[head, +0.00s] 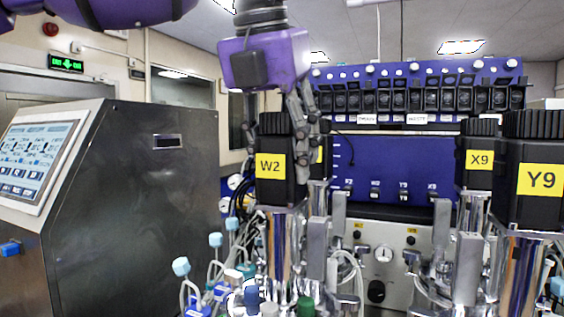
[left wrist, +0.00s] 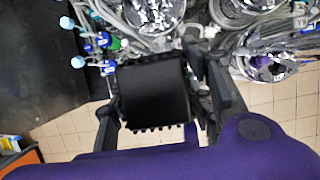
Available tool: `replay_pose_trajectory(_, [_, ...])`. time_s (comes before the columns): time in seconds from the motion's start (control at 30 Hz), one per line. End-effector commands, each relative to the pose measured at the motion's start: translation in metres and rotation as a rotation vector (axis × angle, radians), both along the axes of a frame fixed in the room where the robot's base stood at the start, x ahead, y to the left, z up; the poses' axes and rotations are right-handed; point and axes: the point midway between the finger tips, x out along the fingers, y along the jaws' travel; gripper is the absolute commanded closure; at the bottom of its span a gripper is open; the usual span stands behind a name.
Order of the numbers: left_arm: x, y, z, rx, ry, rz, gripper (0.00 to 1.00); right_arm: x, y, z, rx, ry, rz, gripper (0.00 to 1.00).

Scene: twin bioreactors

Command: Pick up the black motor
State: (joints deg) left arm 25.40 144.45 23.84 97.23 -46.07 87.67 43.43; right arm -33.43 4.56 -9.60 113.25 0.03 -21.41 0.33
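A black motor with a yellow W2 label (head: 271,166) stands upright on a chrome vessel column in the head view. My left gripper (head: 278,135) points down from above, with fingers on either side of the motor's upper part. In the left wrist view the motor's black top (left wrist: 152,90) lies between the fingers of my left gripper (left wrist: 150,112). Whether the fingers press on its sides or stand just off it, I cannot tell. Black motors labelled X9 (head: 479,160) and Y9 (head: 540,181) stand at the right. My right gripper is not in view.
A dark control cabinet with a screen (head: 130,200) stands at the left. A blue panel with a row of black units (head: 420,97) is behind the motors. Tubes and blue-capped fittings (head: 181,267) crowd the vessels. Tiled floor (left wrist: 70,133) shows below.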

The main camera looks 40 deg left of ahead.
Motion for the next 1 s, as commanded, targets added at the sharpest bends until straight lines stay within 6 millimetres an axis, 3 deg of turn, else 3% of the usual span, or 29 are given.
replay_pose_trajectory(0.03, [0.000,0.000,0.000,0.000,0.000,0.000,0.69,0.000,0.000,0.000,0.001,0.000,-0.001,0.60])
replay_pose_trajectory(0.27, [0.000,0.000,0.000,0.000,0.000,0.000,0.99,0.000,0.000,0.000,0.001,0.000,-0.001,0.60])
replay_pose_trajectory(0.77, [0.001,0.000,0.006,-0.001,-0.006,0.000,1.00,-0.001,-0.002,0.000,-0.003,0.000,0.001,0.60])
replay_pose_trajectory(1.0, [0.001,0.000,0.030,0.000,-0.007,0.001,1.00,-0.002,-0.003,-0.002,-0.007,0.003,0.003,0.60])
